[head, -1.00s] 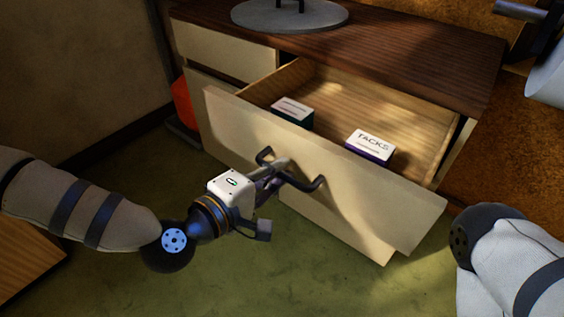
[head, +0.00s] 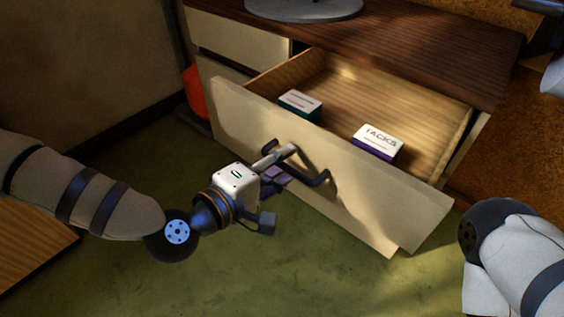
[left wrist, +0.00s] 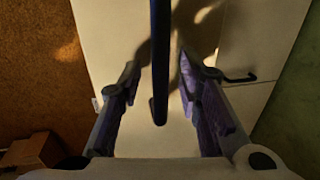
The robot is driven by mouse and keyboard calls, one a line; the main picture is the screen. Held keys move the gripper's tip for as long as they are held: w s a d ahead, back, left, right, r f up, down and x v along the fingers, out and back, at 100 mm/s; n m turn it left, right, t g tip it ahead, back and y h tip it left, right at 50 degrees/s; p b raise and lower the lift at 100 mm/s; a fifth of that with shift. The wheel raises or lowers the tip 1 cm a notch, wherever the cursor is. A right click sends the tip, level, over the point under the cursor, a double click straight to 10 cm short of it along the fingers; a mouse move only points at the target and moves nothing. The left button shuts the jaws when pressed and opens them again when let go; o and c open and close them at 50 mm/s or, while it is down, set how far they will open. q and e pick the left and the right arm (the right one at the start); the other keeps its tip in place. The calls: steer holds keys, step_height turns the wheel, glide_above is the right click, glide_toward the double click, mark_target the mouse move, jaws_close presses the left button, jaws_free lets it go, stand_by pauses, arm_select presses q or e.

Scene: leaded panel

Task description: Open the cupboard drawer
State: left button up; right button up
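The cupboard drawer (head: 345,185) has a cream front and a wooden inside, and stands pulled well out. Its dark bar handle (head: 318,181) is on the front. My left gripper (head: 283,163) is at the handle, with its fingers spread. In the left wrist view the handle bar (left wrist: 159,70) runs between the two parted fingers, with a gap on each side. Part of the handle is hidden behind the gripper in the head view. My right arm shows at the right edge, but its gripper is not seen.
In the drawer lie a teal-and-white box (head: 300,105) and a white-and-purple TACKS box (head: 378,142). The brown cupboard top (head: 430,52) carries a round grey base (head: 305,8). A red-orange object (head: 194,92) stands left of the cupboard. Green floor (head: 300,270) lies clear in front.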

arm_select(q)
steer(key=v, duration=1.2)
